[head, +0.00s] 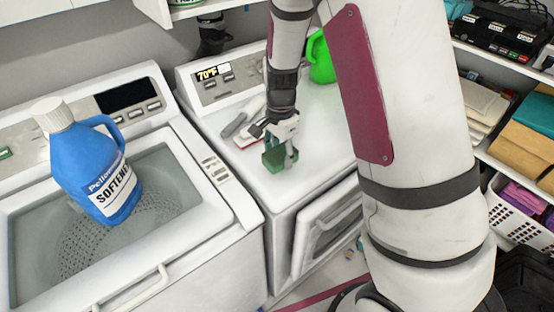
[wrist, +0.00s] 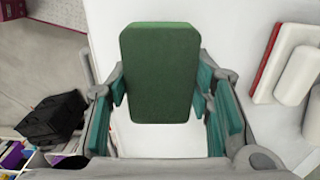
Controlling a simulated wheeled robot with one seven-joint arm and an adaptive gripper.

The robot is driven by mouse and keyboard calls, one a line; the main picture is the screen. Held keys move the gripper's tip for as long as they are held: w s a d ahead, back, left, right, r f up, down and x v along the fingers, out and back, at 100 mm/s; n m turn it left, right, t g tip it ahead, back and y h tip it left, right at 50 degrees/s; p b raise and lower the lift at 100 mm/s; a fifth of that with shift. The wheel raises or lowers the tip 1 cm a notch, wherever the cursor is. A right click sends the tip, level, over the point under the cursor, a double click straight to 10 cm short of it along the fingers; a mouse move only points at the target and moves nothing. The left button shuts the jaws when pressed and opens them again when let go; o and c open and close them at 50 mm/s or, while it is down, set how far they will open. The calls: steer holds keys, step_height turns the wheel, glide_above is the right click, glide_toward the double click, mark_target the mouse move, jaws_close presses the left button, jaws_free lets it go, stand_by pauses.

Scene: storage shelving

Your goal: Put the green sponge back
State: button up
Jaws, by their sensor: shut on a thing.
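The green sponge (wrist: 160,72) is a dark green block with rounded edges, held between the teal pads of my gripper (wrist: 161,92) in the wrist view. In the head view my gripper (head: 281,154) is over the white top of the right-hand machine (head: 315,160), near its front edge. The green sponge (head: 272,158) shows there at the fingertips, partly covered by them. I cannot tell whether the sponge touches the machine's top.
A blue softener bottle (head: 95,165) stands over the open washer (head: 190,205) on the left. A bright green jug (head: 320,60) stands farther back. Shelves with folded cloths (head: 525,130) are at right.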

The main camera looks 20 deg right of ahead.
mark_target(277, 160)
steer(key=shift+w+a, duration=0.2)
steer(key=shift+w, duration=0.45)
steer(key=shift+f+p, duration=0.4)
steer(key=shift+f, duration=1.4)
steer(key=shift+f, duration=0.1)
steer(key=o, duration=1.1)
